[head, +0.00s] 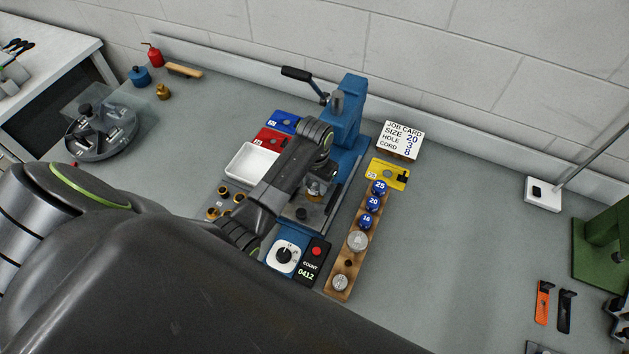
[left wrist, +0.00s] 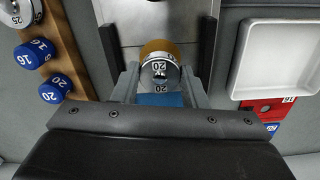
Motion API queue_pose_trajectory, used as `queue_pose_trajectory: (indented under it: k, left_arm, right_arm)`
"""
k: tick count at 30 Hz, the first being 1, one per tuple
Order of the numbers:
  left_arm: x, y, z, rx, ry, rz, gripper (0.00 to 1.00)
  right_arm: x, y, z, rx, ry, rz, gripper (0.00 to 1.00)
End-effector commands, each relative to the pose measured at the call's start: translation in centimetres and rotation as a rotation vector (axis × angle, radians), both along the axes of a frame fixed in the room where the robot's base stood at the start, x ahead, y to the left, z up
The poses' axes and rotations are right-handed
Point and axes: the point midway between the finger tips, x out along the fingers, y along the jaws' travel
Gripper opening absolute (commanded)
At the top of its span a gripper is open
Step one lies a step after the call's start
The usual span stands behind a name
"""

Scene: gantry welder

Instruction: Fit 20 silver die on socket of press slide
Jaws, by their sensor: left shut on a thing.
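My left gripper (head: 316,190) reaches in over the front of the blue press (head: 345,118). In the left wrist view its fingers (left wrist: 160,85) are closed around a silver die (left wrist: 160,72) marked 20. An amber round part (left wrist: 159,48) shows right behind the die, over the press's grey plate. I cannot tell whether the die touches that part or is seated in a socket. The press slide is mostly hidden by my arm in the head view. My right gripper is not in view.
A wooden rack (head: 334,293) at right holds blue 25, 20 and 16 pieces and silver dies, with one empty hole. A white tray (head: 237,175), red block (head: 268,139) and blue block (head: 283,121) lie left.

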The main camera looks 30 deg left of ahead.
Motion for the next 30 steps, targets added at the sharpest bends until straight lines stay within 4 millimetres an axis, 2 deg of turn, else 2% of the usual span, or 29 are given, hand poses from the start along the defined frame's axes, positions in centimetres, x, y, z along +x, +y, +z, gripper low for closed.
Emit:
queue_pose_trajectory:
  k: [30]
  left_arm:
    - [0.0,0.0,-1.9,0.0,-0.001,0.0,0.07]
  right_arm:
    - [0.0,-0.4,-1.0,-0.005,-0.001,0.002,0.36]
